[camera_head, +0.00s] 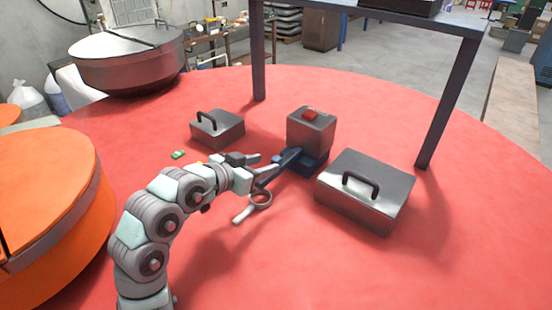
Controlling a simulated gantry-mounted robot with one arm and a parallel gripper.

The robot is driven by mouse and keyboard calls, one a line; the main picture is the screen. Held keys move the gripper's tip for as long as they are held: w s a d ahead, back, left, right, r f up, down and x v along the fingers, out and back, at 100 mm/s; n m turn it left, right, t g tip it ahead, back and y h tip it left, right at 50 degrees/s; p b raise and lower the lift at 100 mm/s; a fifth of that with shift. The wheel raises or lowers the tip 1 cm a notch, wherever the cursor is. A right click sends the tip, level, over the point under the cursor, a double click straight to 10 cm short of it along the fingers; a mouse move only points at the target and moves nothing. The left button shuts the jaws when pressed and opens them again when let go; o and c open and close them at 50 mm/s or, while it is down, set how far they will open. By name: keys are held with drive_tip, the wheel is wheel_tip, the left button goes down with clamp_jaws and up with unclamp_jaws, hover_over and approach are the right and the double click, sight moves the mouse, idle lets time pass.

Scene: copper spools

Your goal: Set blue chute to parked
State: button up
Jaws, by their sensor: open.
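The blue chute (288,159) is a dark blue sloping piece at the lower front left of a grey metal box (313,133). The box has a red block or button on top and a blue base. My gripper (270,167) is just left of the chute's lower end, its fingers open and pointing at it. I cannot tell whether a finger touches the chute.
A larger metal case (390,205) with a black handle stands close on the right. A smaller handled case (217,129) stands behind my gripper. A small green item (178,155) lies at left. A dark frame (449,105) stands over the back. The red surface (330,265) is clear in front.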

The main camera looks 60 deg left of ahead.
sight(273, 161)
drive_tip(key=x, duration=0.6)
drive_tip(key=shift+w+a+p, duration=0.1)
drive_tip(key=shift+w+p, duration=0.05)
drive_tip(key=shift+p, duration=0.15)
clamp_jaws()
idle(1.1)
